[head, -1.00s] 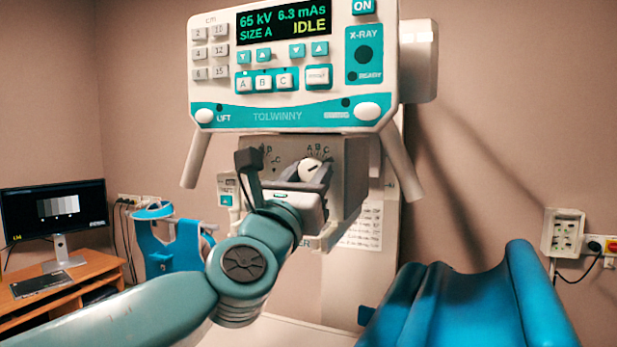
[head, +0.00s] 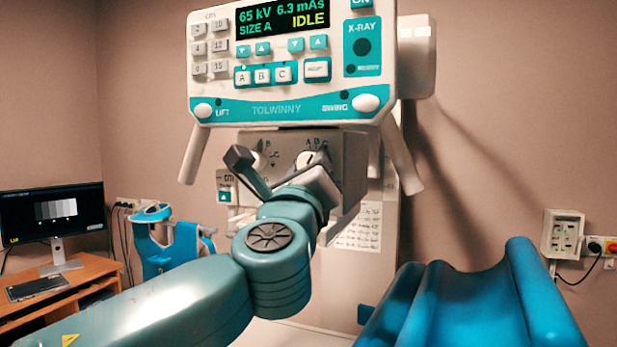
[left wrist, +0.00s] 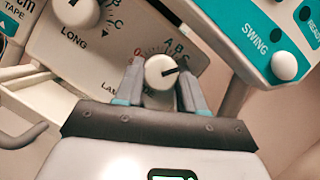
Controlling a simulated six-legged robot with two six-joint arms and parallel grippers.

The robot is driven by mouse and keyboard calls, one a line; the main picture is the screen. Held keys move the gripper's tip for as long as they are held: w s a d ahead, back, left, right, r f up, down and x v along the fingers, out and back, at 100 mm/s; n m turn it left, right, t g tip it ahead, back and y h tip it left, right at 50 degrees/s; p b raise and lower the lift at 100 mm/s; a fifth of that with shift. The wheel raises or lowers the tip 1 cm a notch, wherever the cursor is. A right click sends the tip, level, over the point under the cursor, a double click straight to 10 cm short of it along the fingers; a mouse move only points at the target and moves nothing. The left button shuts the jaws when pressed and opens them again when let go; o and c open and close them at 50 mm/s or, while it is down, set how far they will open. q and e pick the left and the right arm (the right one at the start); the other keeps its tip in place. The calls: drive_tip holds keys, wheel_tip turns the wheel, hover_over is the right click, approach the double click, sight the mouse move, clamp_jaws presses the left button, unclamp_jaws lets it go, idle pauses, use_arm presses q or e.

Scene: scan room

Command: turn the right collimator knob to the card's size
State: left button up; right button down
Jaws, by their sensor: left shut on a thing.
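The right collimator knob (left wrist: 160,72) is a white dial with a dark line, on the pale collimator face under the console. In the left wrist view the line points right and slightly up, near the C end of the A, B, C marks; the exact setting is hard to tell. My left gripper (left wrist: 160,88) is shut on this knob, one finger on each side. In the head view the knob (head: 306,158) shows just above the gripper (head: 310,172). The left knob (left wrist: 78,12), marked LONG, is apart from the gripper. My right gripper is out of view.
The console (head: 290,110) hangs above the collimator and reads SIZE A and IDLE. A sheet with handwriting (head: 362,228), too small to read, is behind at the right. A blue padded support (head: 470,305) stands at the lower right. A desk with a monitor (head: 52,212) is at the left.

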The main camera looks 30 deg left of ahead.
use_arm(q)
drive_tip(key=shift+d+r+n+g+y+p, duration=0.15)
drive_tip(key=shift+n+g+y, duration=0.4)
drive_tip(key=shift+n, duration=1.35)
drive_tip(key=shift+n+g+y+p, duration=0.15)
drive_tip(key=shift+n+g, duration=0.85)
drive_tip(key=shift+n, duration=0.9)
drive_tip(key=shift+d+r+n+g+y+p, duration=0.25)
drive_tip(key=shift+n+g, duration=0.5)
drive_tip(key=shift+n, duration=1.15)
drive_tip(key=shift+a+f, duration=0.15)
drive_tip(key=shift+a, duration=0.05)
drive_tip(key=o, duration=1)
drive_tip(key=shift+o, duration=0.2)
drive_tip(key=shift+s, duration=0.1)
